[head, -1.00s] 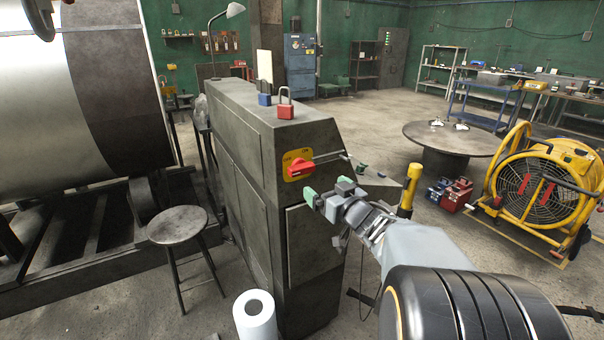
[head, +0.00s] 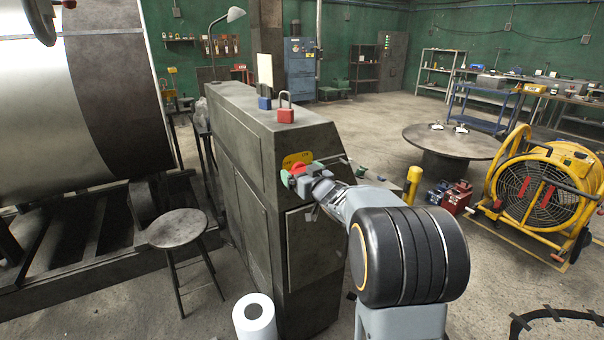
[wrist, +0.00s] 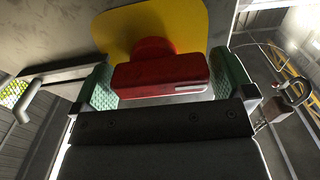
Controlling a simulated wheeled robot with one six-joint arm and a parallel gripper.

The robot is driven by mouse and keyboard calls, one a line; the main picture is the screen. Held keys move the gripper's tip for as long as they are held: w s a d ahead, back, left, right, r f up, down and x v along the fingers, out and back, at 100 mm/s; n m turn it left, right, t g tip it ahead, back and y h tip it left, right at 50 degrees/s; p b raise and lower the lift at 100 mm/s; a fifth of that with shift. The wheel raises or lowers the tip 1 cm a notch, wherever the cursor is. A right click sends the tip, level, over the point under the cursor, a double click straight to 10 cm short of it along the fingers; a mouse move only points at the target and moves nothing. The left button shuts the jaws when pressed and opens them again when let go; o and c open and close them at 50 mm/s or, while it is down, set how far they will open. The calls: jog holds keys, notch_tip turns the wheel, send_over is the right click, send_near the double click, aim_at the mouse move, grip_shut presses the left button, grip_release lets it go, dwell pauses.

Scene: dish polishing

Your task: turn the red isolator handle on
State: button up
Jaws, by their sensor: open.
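The red isolator handle (wrist: 160,76) sits on a yellow plate (wrist: 142,25) on the front of the grey cabinet. In the wrist view it lies across the picture between the two green pads of my gripper (wrist: 168,86), which is open. One pad stands at each end of the handle, with a small gap at the left; at the right the pad is very close, and I cannot tell whether it touches. In the head view my gripper (head: 300,178) is at the plate (head: 298,160) and covers most of the handle (head: 298,168).
A red padlock (head: 286,114) and a blue padlock (head: 264,102) stand on the grey cabinet (head: 240,150). A stool (head: 177,228) is to its left and a white roll (head: 254,318) at its foot. A yellow post (head: 412,184) and a yellow fan (head: 535,185) stand to the right.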

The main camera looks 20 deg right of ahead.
jog(key=shift+c, duration=0.4)
jog(key=c, duration=0.6)
jog(key=shift+r+m+p, duration=0.15)
jog(key=shift+m+p, duration=0.25)
jog(key=shift+p, duration=0.05)
jog(key=shift+r+m+p, duration=0.15)
jog(key=shift+m+p, duration=0.85)
jog(key=shift+p, duration=0.15)
jog(key=m+p, duration=0.4)
jog(key=m, duration=0.1)
jog(key=shift+d, duration=0.15)
jog(key=m+p, duration=0.3)
jog(key=m, duration=0.2)
jog(key=shift+d+m+p, duration=0.15)
jog(key=shift+m+p, duration=0.15)
jog(key=shift+m, duration=0.1)
jog(key=m+p, duration=0.2)
jog(key=m, duration=0.2)
jog(key=shift+f+m, duration=0.2)
jog(key=shift+m, duration=0.1)
